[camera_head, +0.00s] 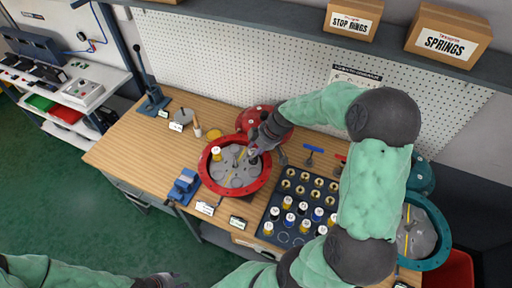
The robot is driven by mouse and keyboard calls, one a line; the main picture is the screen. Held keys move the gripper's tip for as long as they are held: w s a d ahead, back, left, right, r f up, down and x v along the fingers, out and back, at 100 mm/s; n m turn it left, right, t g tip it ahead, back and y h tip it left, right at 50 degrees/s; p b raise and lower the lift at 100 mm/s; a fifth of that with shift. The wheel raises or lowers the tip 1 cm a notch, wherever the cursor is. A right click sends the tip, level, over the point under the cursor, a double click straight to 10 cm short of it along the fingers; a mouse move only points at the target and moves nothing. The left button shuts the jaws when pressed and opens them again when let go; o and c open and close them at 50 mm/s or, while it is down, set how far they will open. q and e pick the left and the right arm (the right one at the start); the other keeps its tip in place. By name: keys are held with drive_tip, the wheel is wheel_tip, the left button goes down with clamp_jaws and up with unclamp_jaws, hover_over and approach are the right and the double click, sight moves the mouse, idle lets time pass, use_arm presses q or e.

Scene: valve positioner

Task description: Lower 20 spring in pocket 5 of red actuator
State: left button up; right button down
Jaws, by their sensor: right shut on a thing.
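The red actuator (263,187) is an open round housing with a red rim and grey pockets inside, on the wooden bench. A yellow spring with a white top (216,154) stands in a pocket at its left. My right gripper (255,149) reaches over the actuator's upper right part and is shut on a small spring (253,159) with a pale top and a bluish side. Its number is too small to read, and I cannot tell whether its bottom touches a pocket. My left gripper (160,280) is at the bottom edge, away from the bench, its fingers unclear.
A dark spring tray (282,222) holds several coloured springs right of the actuator. A red cover (246,119) lies behind it. A teal actuator (437,224) is at far right, partly behind my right arm.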

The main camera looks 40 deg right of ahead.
sight(256, 162)
drive_tip(key=shift+s+f, duration=0.1)
drive_tip(key=shift+f, duration=0.5)
drive_tip(key=shift+f+b, duration=0.95)
drive_tip(key=shift+f, duration=0.7)
drive_tip(key=shift+f+b, duration=0.1)
drive_tip(key=shift+b, duration=0.25)
drive_tip(key=shift+b, duration=0.4)
drive_tip(key=shift+f+b, duration=1.5)
drive_tip(key=shift+f, duration=0.05)
drive_tip(key=c, duration=0.8)
unclamp_jaws()
drive_tip(key=shift+o, duration=0.2)
